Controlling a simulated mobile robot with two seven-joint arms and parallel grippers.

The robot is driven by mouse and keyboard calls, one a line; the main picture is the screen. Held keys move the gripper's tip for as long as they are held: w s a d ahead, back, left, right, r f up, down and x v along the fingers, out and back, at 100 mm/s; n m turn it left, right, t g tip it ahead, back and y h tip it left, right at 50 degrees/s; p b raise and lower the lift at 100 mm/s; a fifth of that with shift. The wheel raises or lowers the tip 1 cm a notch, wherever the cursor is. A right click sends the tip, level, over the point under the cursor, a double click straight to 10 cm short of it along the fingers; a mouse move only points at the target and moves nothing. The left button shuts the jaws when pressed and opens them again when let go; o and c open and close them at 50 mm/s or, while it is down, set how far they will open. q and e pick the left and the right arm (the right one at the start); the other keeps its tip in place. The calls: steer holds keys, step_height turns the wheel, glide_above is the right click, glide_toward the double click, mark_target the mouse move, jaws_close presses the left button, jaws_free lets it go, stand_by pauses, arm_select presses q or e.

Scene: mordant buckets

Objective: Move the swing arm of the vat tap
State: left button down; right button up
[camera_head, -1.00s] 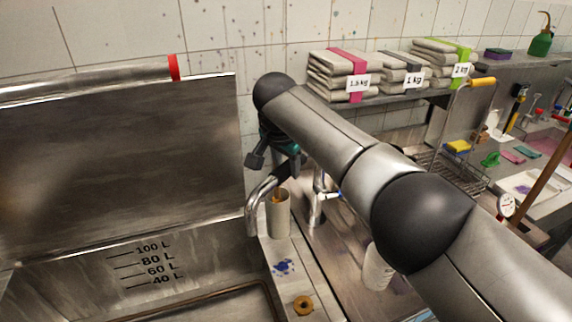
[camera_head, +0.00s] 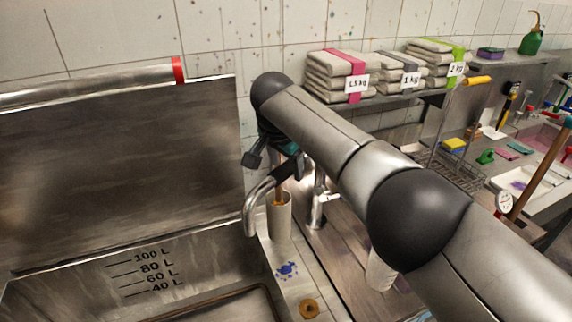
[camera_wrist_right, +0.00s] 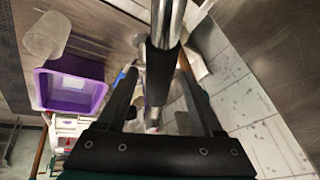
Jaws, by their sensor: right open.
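The vat tap's swing arm (camera_head: 255,205) is a bent chrome pipe with a dark sleeve. Its outlet end hangs at the right rim of the steel vat (camera_head: 120,170). My right gripper (camera_head: 285,167) is at the sleeve, partly hidden behind my own right arm in the head view. In the right wrist view the chrome pipe (camera_wrist_right: 170,18) and the black sleeve (camera_wrist_right: 160,65) run between the two fingers of my open right gripper (camera_wrist_right: 160,80). There appears to be a gap on each side. My left gripper is in neither view.
A beige cylinder (camera_head: 280,222) with a stick in it stands beside the pipe, near a second chrome tap (camera_head: 318,208). Folded cloth stacks (camera_head: 335,72) lie on the wall shelf. A purple tub (camera_wrist_right: 70,90) shows in the wrist view.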

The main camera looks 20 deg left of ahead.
stand_by(0.3)
steer(key=shift+s+r, duration=0.3)
steer(key=shift+r, duration=0.15)
steer(key=b+v, duration=0.1)
steer(key=v, duration=1.3)
